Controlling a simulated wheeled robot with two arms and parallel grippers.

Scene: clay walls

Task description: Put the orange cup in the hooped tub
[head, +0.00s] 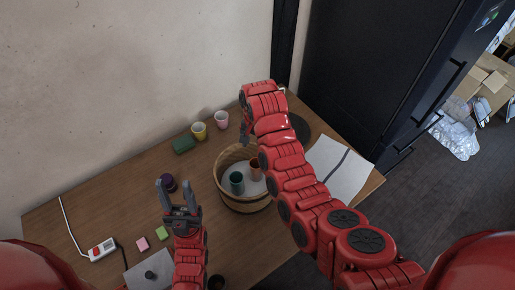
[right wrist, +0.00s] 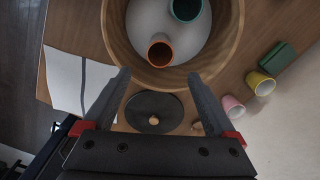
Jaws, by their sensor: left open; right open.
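The orange cup (head: 256,174) stands inside the round wooden hooped tub (head: 246,206), beside a teal cup (head: 237,183). In the right wrist view, the orange cup (right wrist: 160,50) lies close to the tub's near wall (right wrist: 120,45), with the teal cup (right wrist: 186,9) further off. My right gripper (right wrist: 159,76) is open and empty. Its fingers point toward the tub's rim near the orange cup, without touching the cup. In the head view my right gripper (head: 245,134) is over the tub's far side, partly hidden by its arm. My left gripper (head: 174,184) is open, left of the tub.
A yellow cup (head: 199,131), pink cup (head: 221,120) and green block (head: 184,145) stand behind the tub. A dark knobbed lid (right wrist: 155,114) and a striped cloth (head: 340,168) lie to its right. A dark purple object (head: 169,181) is by my left fingers. A power strip (head: 102,249) lies front left.

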